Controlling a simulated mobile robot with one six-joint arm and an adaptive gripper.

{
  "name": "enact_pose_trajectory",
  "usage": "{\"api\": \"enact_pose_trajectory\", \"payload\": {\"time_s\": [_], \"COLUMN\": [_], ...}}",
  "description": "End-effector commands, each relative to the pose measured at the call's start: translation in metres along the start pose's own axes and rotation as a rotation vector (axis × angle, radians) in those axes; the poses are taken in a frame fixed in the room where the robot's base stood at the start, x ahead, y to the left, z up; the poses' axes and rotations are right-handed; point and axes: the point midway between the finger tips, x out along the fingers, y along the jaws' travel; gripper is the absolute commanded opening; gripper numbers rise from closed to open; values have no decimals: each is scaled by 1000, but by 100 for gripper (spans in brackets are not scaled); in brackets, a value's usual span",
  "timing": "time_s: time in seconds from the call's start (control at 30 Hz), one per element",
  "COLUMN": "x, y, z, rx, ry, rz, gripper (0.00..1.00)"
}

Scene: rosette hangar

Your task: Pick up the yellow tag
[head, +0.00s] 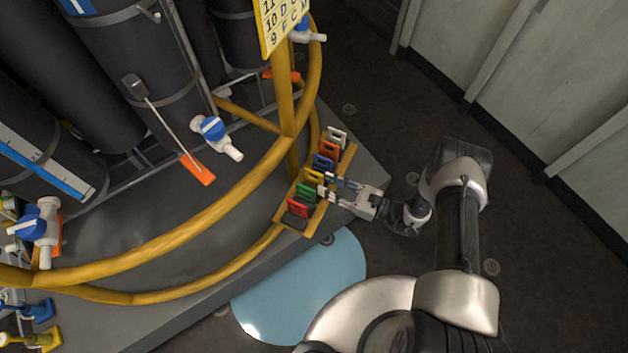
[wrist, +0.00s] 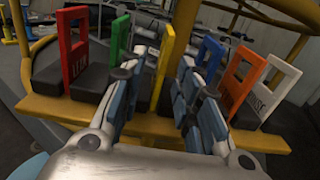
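The yellow tag (head: 315,174) stands upright in a rack in the head view, between a green and a blue tag. It also shows in the wrist view (wrist: 168,44), rising between my two fingers. My gripper (head: 328,184) reaches the rack from the right. In the wrist view my gripper (wrist: 160,80) is open, with one finger on the green tag's side and the other on the blue tag's side. The left finger is nearer the yellow tag; contact cannot be told.
Close neighbours are the green tag (wrist: 121,38), blue tag (wrist: 208,60), red tag (wrist: 72,40), orange tag (wrist: 243,78) and white tag (wrist: 278,82). The yellow rack (head: 290,224) sits at the platform's edge by a curved yellow rail (head: 200,220). Dark floor lies right.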

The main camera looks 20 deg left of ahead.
Motion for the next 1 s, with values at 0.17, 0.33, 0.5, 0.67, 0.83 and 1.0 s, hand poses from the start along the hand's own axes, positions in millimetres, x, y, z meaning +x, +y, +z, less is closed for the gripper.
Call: {"api": "enact_pose_trajectory", "payload": {"time_s": [0.17,0.33,0.5,0.67,0.83,1.0], "x": [11,37,55,58,57,57], "y": [0,-1,-2,-2,-2,-2], "z": [-2,-7,-6,-5,-5,-5], "rx": [0,-1,1,1,1,0], "ry": [0,0,0,1,1,1], "rz": [2,5,1,0,0,0], "gripper": [30,30,30,30,26,15]}}
